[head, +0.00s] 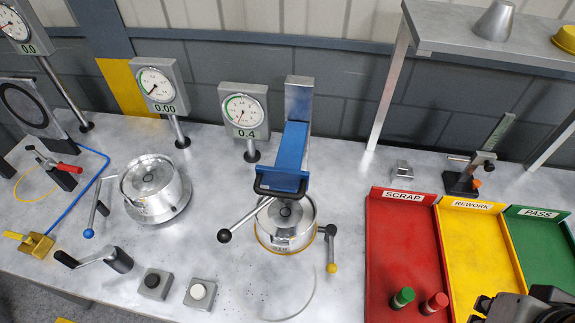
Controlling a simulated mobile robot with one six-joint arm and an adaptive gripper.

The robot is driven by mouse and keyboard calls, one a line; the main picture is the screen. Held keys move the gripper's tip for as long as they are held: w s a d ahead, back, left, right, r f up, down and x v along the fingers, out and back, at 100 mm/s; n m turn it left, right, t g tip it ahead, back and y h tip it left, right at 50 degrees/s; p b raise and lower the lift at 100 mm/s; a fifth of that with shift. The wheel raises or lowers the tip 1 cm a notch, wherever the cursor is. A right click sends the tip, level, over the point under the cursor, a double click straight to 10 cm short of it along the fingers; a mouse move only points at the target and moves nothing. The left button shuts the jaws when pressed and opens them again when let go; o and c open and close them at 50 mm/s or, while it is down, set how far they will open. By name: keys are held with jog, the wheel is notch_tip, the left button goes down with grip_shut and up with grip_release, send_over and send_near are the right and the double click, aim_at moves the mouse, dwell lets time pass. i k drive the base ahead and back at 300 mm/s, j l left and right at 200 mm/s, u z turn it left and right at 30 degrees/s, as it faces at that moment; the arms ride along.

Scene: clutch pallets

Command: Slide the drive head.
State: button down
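The drive head (288,160) is a blue block on a grey upright column (299,100), at the middle of the bench. A black handle (280,193) sticks out at its front. It stands over a round metal fixture (287,226) with a dark centre. The handle overlaps the fixture's back edge in this view. Dark parts of my gripper (530,306) show at the bottom right corner, cut off by the frame and well apart from the drive head. Its fingertips cannot be made out.
A lever with a black ball (224,235) and one with a yellow tip (331,250) flank the fixture. A second round fixture (153,188) stands left. Red (405,250), yellow (475,245) and green (540,240) trays lie right. Dials stand behind; a shelf (470,32) overhangs the back right.

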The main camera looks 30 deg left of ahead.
aim_at(286, 177)
jog(key=k+l+u, duration=0.1)
jog(key=u, duration=1.7)
jog(key=k+j+z, duration=0.15)
jog(key=z, duration=0.3)
jog(key=k+j+z, duration=0.2)
jog(key=z, duration=0.3)
